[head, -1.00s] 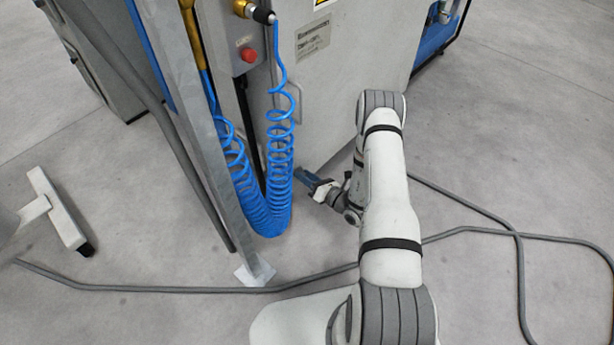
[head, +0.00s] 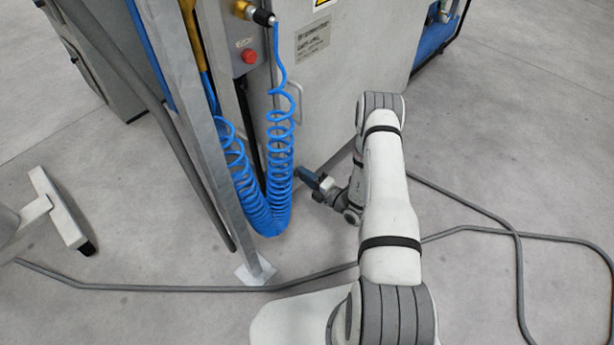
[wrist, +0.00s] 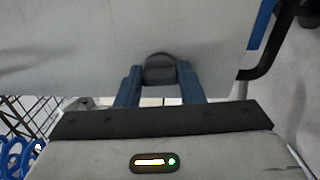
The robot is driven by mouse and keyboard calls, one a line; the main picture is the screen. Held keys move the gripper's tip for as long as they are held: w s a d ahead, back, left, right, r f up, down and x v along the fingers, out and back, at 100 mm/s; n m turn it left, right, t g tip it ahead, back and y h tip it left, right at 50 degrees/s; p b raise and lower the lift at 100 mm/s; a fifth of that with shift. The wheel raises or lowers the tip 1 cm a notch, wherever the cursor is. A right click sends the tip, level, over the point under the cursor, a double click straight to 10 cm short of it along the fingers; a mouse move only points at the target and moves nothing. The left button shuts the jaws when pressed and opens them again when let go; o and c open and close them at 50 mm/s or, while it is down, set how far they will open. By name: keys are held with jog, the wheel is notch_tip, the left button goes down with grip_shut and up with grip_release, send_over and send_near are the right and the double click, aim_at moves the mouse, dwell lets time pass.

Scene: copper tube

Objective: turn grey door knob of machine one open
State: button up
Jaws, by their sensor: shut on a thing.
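The grey door knob (wrist: 160,70) shows in the wrist view as a dark rounded piece on the light grey machine panel (wrist: 100,30). My gripper (wrist: 161,78) has its two blue fingers on either side of the knob and is shut on it. In the head view my gripper (head: 304,174) is low against the machine's front panel (head: 345,85), just right of the blue coiled hoses. The knob is hidden there behind the fingers.
Blue coiled hoses (head: 279,165) hang just left of my gripper, beside a grey metal post (head: 200,150). A red button (head: 249,56) and a door handle (head: 292,102) are above. A grey cable (head: 490,234) lies on the floor.

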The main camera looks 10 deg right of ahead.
jog(key=shift+m, duration=0.5)
jog(key=o, duration=1)
jog(key=p+v, duration=0.2)
jog(key=v, duration=0.5)
jog(key=shift+s+d, duration=0.25)
